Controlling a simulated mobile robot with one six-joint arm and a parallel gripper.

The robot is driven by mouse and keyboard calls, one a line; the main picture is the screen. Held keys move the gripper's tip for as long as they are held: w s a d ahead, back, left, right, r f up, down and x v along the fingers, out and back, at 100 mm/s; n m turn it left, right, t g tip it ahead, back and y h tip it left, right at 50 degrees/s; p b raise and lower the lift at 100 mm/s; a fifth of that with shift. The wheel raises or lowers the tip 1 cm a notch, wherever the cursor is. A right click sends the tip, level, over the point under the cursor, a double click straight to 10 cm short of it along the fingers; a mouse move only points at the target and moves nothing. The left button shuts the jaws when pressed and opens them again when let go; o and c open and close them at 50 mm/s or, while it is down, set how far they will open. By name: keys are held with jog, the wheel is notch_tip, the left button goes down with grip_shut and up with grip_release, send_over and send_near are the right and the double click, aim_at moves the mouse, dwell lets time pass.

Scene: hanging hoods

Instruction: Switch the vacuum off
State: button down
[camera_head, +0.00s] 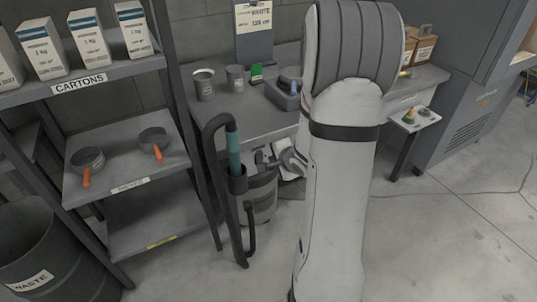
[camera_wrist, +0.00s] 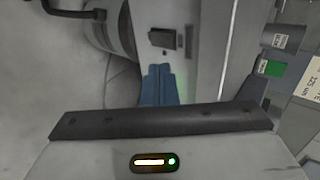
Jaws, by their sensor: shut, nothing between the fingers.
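The vacuum is a grey canister (camera_head: 262,200) on the floor beside the workbench, with a black and teal wand (camera_head: 234,150) standing at its left. In the wrist view a grey rounded body (camera_wrist: 108,32), apparently the canister, is at the upper left. A dark rectangular plate with a small piece below it, possibly the switch (camera_wrist: 163,38), is just ahead of my gripper (camera_wrist: 158,68). My gripper's blue fingers are shut and empty, apparently apart from it. A faint green glow shows nearby. My arm hides part of the canister in the head view.
The workbench (camera_head: 225,118) with tins (camera_head: 203,84) and a green box (camera_head: 256,73) is above the canister. A shelf with cartons (camera_head: 92,38) and orange-handled pans (camera_head: 87,160) stands left. A waste bin (camera_head: 50,250) is at lower left.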

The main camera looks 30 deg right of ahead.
jog(key=w+r+p+v, duration=0.1)
jog(key=p+v, duration=0.1)
jog(key=v, duration=0.4)
jog(key=shift+s+r+p, duration=0.25)
jog(key=shift+s+p, duration=0.05)
jog(key=s+a+r+n+g+h+p, duration=0.1)
jog(key=s+r+n+g+h+p, duration=0.1)
jog(key=r+n, duration=0.3)
jog(key=s+a+r+n+g+h+p, duration=0.1)
jog(key=s+a+r+n+p, duration=0.15)
jog(key=r, duration=0.35)
jog(key=s+a+r+n+g+y+p, duration=0.2)
jog(key=s+a+r+n+g+p, duration=0.2)
jog(key=s+a+r+n, duration=0.5)
jog(key=s+a+n, duration=0.1)
jog(key=s+a, duration=0.2)
jog(key=s, duration=0.1)
jog(key=shift+r, duration=0.4)
